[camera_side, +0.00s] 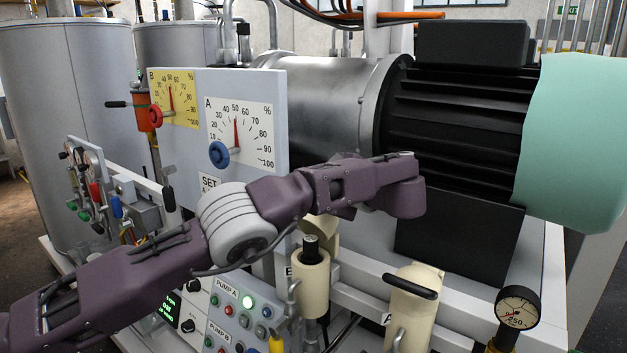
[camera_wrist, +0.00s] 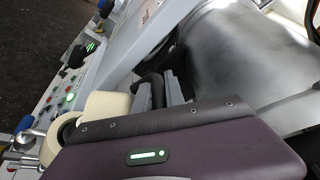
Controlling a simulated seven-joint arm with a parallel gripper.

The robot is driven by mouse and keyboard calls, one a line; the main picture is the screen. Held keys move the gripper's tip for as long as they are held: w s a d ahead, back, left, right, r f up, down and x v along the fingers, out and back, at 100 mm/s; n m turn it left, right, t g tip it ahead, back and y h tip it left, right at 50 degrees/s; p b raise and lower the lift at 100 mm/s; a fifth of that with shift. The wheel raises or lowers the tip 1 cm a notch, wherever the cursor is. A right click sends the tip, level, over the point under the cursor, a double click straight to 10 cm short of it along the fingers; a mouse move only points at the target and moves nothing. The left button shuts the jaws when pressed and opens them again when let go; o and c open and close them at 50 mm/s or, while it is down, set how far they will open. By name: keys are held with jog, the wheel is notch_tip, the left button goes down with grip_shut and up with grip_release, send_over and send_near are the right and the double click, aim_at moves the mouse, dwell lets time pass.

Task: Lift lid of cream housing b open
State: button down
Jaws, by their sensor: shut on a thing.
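Cream housing b (camera_side: 311,283) stands below my wrist in the side view, with a dark, pale-topped piece (camera_side: 310,243) showing at its mouth. Its cream lid (camera_side: 323,230) is tilted up behind that piece, partly hidden by my arm. In the wrist view, cream parts (camera_wrist: 108,104) show left of my gripper (camera_wrist: 159,90), whose grey fingers are shut on the lid's black handle (camera_wrist: 150,80). In the side view, my purple wrist hides the fingers and the handle.
Another cream housing (camera_side: 411,305) with a black handle (camera_side: 410,286) stands to the right, with a pressure gauge (camera_side: 517,308) beyond. A dial panel (camera_side: 245,125) and a large black motor (camera_side: 455,115) stand close around my wrist.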

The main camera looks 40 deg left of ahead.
jog(key=shift+f, duration=0.35)
jog(key=c, duration=1.5)
grip_release()
jog(key=shift+c, duration=0.2)
jog(key=shift+o, duration=0.7)
jog(key=shift+r, duration=0.15)
jog(key=v, duration=0.4)
jog(key=shift+d, duration=0.2)
jog(key=shift+s+d+r, duration=0.2)
jog(key=shift+d+r, duration=0.1)
jog(key=shift+f+v, duration=0.2)
jog(key=shift+v, duration=0.8)
jog(key=shift+c, duration=0.3)
